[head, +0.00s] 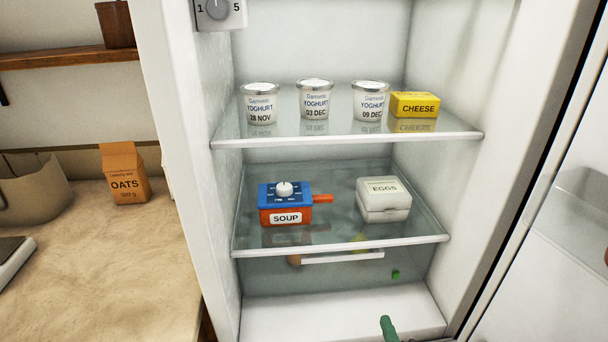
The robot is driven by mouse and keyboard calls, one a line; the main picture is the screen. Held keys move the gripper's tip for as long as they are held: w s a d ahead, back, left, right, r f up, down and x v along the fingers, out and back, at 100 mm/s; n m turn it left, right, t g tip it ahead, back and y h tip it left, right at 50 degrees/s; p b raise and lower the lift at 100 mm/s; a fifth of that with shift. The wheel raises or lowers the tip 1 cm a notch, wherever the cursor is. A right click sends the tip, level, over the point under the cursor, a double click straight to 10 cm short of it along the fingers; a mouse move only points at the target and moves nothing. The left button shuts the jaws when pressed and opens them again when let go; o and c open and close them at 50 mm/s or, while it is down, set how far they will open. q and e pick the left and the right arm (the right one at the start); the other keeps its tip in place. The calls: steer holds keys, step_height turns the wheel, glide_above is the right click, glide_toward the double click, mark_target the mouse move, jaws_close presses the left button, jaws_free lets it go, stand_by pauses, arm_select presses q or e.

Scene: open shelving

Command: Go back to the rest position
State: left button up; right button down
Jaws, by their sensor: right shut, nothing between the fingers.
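At the bottom edge of the head view a narrow green tip with a dark grey part beside it shows; I take it for my right gripper (388,327). It is shut and empty, low in front of the fridge floor, apart from the things on the shelves. Most of it and its arm are cut off by the frame. My left gripper is not in view.
The open fridge has three yoghurts (315,100) and cheese (415,104) on its upper shelf (350,137). Soup (286,206) and eggs (384,198) stand on the lower shelf (340,243). The door (545,262) is at right, a counter (110,265) with oats (124,175) at left.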

steer(key=s+a+n+g+y, duration=0.4)
steer(key=s+a+n+g, duration=0.3)
steer(key=n, duration=0.5)
steer(key=s+d+r+n+g+h, duration=0.1)
steer(key=s+d+n+g+h, duration=0.1)
steer(key=s+d+n+g, duration=0.35)
steer(key=s+d+r+n+g+h, duration=0.1)
steer(key=s+d+n+g+h, duration=0.1)
steer(key=s, duration=0.7)
step_height(320, 180, down, 24)
steer(key=s+g, duration=0.1)
steer(key=s, duration=0.1)
steer(key=s+d+f+g, duration=0.1)
steer(key=s+d+f, duration=0.3)
steer(key=s+f, duration=1.1)
steer(key=shift+s+f+n+h, duration=0.25)
steer(key=shift+s+n+h, duration=0.1)
steer(key=shift+s, duration=0.4)
